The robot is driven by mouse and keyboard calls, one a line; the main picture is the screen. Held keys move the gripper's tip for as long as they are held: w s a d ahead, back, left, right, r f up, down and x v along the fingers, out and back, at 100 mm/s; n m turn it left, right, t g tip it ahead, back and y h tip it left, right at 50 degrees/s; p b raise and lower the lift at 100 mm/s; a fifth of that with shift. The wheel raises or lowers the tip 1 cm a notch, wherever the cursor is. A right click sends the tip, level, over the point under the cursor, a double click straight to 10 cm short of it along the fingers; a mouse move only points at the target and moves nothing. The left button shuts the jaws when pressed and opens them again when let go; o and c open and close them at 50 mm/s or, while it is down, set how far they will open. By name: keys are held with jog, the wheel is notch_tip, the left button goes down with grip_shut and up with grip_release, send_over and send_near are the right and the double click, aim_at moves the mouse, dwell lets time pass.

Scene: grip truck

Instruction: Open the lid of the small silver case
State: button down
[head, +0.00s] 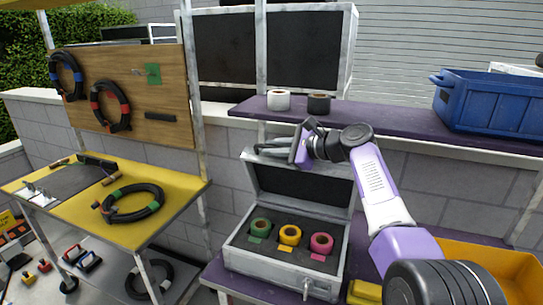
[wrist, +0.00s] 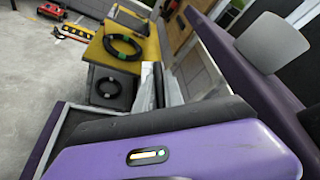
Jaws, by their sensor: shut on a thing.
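The small silver case (head: 262,262) stands on the lower purple shelf in the head view. Its lid (head: 249,178) is raised and stands about upright at the back, showing a dark lining. Green (head: 260,227), yellow (head: 290,235) and pink (head: 321,243) tape rolls sit in the dark insert of the base. My gripper (head: 268,149) is at the top edge of the lid, left of its middle, and shut on it. The exact contact is small and partly hidden. In the wrist view my purple gripper housing fills the bottom and the fingertips are hidden.
An upper purple shelf (head: 400,127) runs just behind the lid, with a white roll (head: 278,100), a black roll (head: 319,103) and a blue crate (head: 490,103). A yellow bench (head: 165,222) with a coiled cable (head: 133,203) stands left. A yellow bin (head: 500,265) is at right.

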jog(key=shift+w+d, duration=0.1)
jog(key=shift+w, duration=0.1)
jog(key=c, duration=1.5)
grip_release()
jog(key=shift+o, duration=0.2)
jog(key=shift+s+d, duration=0.1)
jog(key=b+v, duration=0.1)
jog(key=v, duration=0.6)
jog(key=shift+s+d, duration=0.2)
jog(key=shift+d+r, duration=0.1)
jog(key=shift+r, duration=0.1)
jog(key=s+d+r+p, duration=0.2)
jog(key=d+r+p, duration=0.1)
jog(key=d+p, duration=0.2)
jog(key=shift+s+d+p, duration=0.2)
jog(key=shift+d+p, duration=0.2)
jog(key=shift+d, duration=0.95)
